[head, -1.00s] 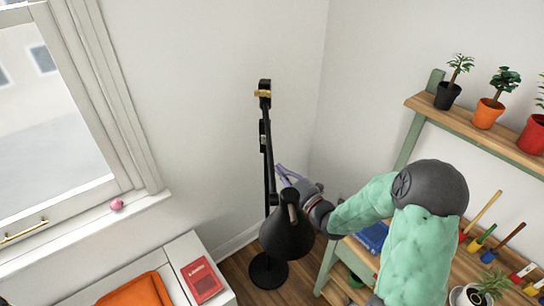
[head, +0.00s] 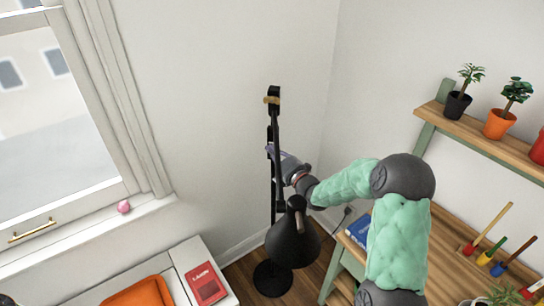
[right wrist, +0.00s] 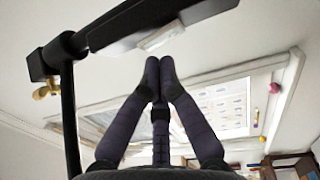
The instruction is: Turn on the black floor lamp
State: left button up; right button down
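The black floor lamp (head: 292,240) stands in the corner, its round base on the wooden floor, its shade hanging low in front and its pole rising to a brass fitting. My right gripper (head: 271,150) is beside the upper pole. In the right wrist view its dark fingers (right wrist: 159,64) are together with nothing visible between them. Their tips point at a small white rectangular piece (right wrist: 161,36) on the underside of a black lamp bar (right wrist: 130,25), just below it in the picture; contact cannot be told.
A wooden shelf (head: 500,140) with potted plants and paint brushes stands at right. A white cabinet (head: 190,255) with a red book (head: 205,284) and orange item (head: 138,293) is at lower left. A window with a pink ball (head: 124,207) on its sill is at left.

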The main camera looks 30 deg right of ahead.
dwell(0.3)
jog(key=shift+w+d+r+m+g, duration=0.3)
jog(key=shift+w+m+g, duration=0.1)
jog(key=shift+g, duration=0.1)
jog(key=shift+f, duration=0.1)
